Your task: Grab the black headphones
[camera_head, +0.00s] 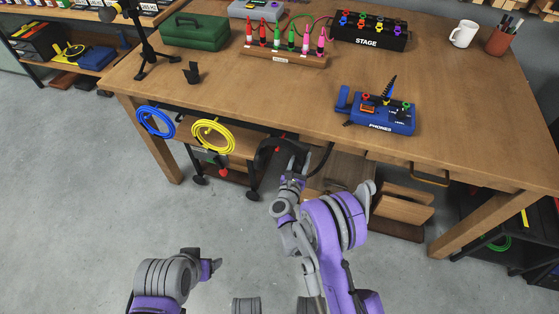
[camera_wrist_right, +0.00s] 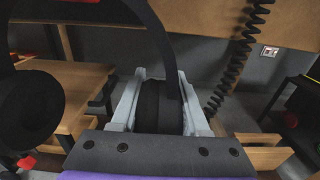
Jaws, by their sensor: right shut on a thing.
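The black headphones (camera_head: 266,150) are at the table's front edge, with a dark cup and curved band visible. They also show in the right wrist view, where a round black ear cup (camera_wrist_right: 30,110) fills the left side. My right gripper (camera_head: 294,164) is at the headphones, its two pale fingers (camera_wrist_right: 160,95) on either side of a black part and shut on it. Part of the headphones is hidden behind the gripper. My left gripper (camera_head: 214,267) is low in the head view, away from the headphones, and its jaws are unclear.
The wooden table (camera_head: 250,98) is just beyond the right gripper. A blue phones box (camera_head: 382,115) with a black coiled cord stands on it. Blue (camera_head: 156,121) and yellow (camera_head: 212,136) cable coils hang at the front edge. Wooden trays (camera_head: 400,205) lie below right.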

